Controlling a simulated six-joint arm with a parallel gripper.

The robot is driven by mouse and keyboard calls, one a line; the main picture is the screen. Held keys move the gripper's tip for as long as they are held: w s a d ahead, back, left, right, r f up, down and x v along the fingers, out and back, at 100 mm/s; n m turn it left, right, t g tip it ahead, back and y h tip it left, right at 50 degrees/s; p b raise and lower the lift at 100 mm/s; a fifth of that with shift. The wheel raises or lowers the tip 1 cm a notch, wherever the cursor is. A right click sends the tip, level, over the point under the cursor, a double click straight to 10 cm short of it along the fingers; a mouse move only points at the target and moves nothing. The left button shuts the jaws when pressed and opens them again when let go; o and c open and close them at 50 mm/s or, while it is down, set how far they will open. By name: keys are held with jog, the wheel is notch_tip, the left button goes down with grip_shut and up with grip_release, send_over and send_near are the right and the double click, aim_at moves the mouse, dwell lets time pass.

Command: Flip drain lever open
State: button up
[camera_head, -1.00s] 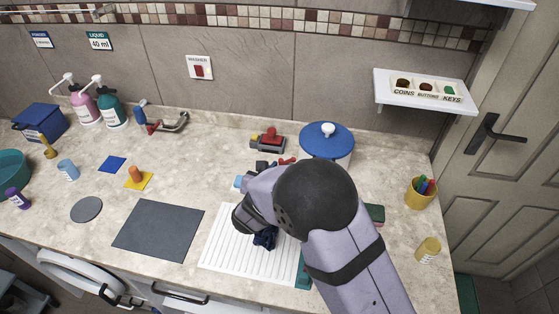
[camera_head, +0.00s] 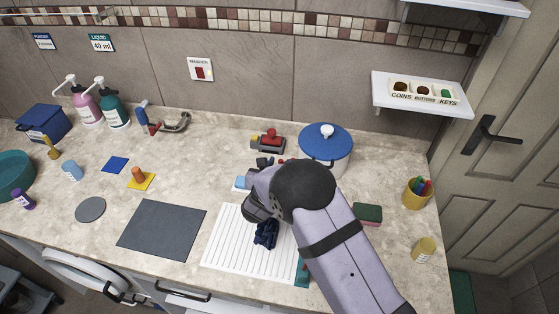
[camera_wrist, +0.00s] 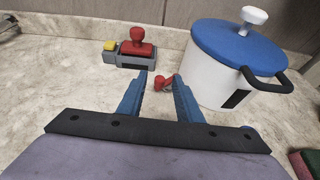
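A small red lever (camera_wrist: 163,83) lies low on the counter in the wrist view, just beyond and between my fingertips. Its base is mostly hidden by the right finger. In the head view a bit of red (camera_head: 281,161) shows beside my gripper (camera_head: 268,164), largely hidden by my arm. My gripper (camera_wrist: 159,78) is open, with two blue fingers apart and nothing held between them. I cannot tell if a finger touches the lever. Behind it stands a grey block (camera_wrist: 123,58) with a red knob and a yellow button, also seen in the head view (camera_head: 268,151).
A green sponge (camera_head: 368,214) is right.

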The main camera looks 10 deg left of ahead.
jog(key=shift+w+f, duration=0.25)
jog(key=shift+w, duration=0.3)
jog(key=shift+c, duration=0.6)
grip_shut()
jog(key=shift+w+a+m+h+b, duration=0.35)
jog(key=shift+m+h+b, duration=0.45)
jog(key=shift+h+b, duration=0.1)
jog(key=shift+w+a+m+g+h+b, duration=0.2)
jog(key=shift+m+g+h+b, duration=0.1)
jog(key=shift+m+h+b, duration=0.4)
jog(key=shift+r, duration=0.1)
